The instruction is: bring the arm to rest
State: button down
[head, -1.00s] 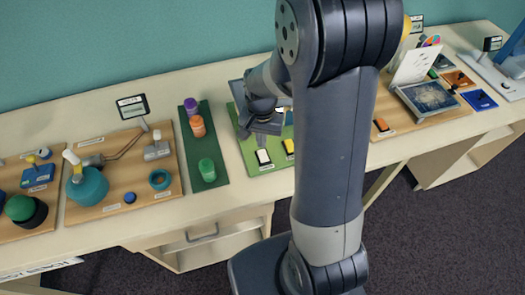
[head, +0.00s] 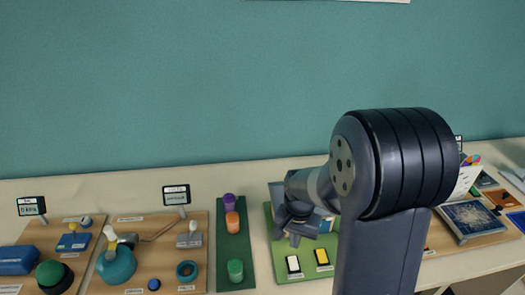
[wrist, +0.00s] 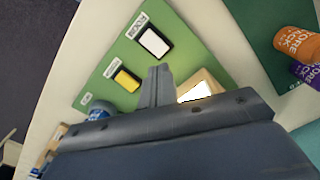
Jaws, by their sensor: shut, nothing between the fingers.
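My gripper (head: 295,238) hangs over the back part of a green board (head: 283,268) on the long table. Its fingers look closed together in the wrist view (wrist: 158,75), with nothing between them. My arm reaches in from the right and hides part of the board. A white block (head: 293,264) and a yellow block (head: 322,257) lie on the board in front of the gripper. In the wrist view the white block (wrist: 154,41) and the yellow block (wrist: 127,80) lie apart from the fingers.
Left of the green board, a dark green strip (head: 234,252) holds purple, orange and green pieces. Further left, wooden boards (head: 135,285) hold a teal round body (head: 116,266) and small parts. A teal wall (head: 200,90) rises behind.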

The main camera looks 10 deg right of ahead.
aim_at(292, 259)
notch_tip(292, 259, down, 7)
jog(key=b, duration=0.5)
jog(key=shift+r, duration=0.35)
jog(key=shift+r+p, duration=0.1)
jog(key=shift+p, duration=0.2)
